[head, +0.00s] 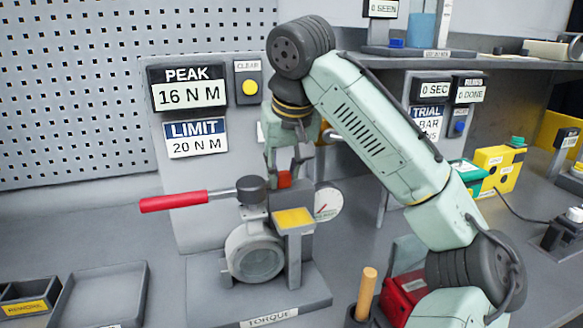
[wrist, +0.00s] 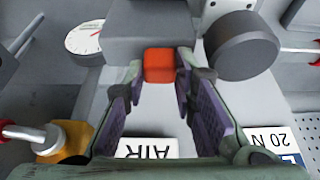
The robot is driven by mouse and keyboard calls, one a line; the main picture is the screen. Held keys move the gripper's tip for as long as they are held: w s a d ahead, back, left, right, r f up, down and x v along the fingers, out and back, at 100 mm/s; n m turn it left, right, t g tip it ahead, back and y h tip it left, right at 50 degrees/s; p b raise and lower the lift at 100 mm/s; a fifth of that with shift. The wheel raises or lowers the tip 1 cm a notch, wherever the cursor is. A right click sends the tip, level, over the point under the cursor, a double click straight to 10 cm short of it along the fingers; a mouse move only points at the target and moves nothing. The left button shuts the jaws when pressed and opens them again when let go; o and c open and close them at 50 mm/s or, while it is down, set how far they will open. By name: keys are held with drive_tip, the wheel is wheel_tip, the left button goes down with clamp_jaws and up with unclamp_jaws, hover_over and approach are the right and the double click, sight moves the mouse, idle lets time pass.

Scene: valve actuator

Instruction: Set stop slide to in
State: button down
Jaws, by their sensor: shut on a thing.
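My gripper (head: 284,165) points down behind the valve on the torque stand. It is shut on a small orange-red block (head: 285,179), which looks like the tab of the stop slide. In the wrist view the orange block (wrist: 160,66) sits between the two fingertips, against a grey housing (wrist: 150,32). The valve body (head: 254,252) is round and grey. Its red-handled lever (head: 175,201) points left from a dark round hub (head: 252,189). The slide's track and its in or out marking are hidden.
A yellow-topped grey post (head: 294,217) and a dial gauge (head: 328,204) stand close to the gripper. The panel behind reads peak 16 N m (head: 190,95) and limit 20 N m (head: 196,146). An empty grey tray (head: 100,296) lies at the left.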

drive_tip(key=c, duration=1.3)
unclamp_jaws()
drive_tip(key=shift+d, duration=0.1)
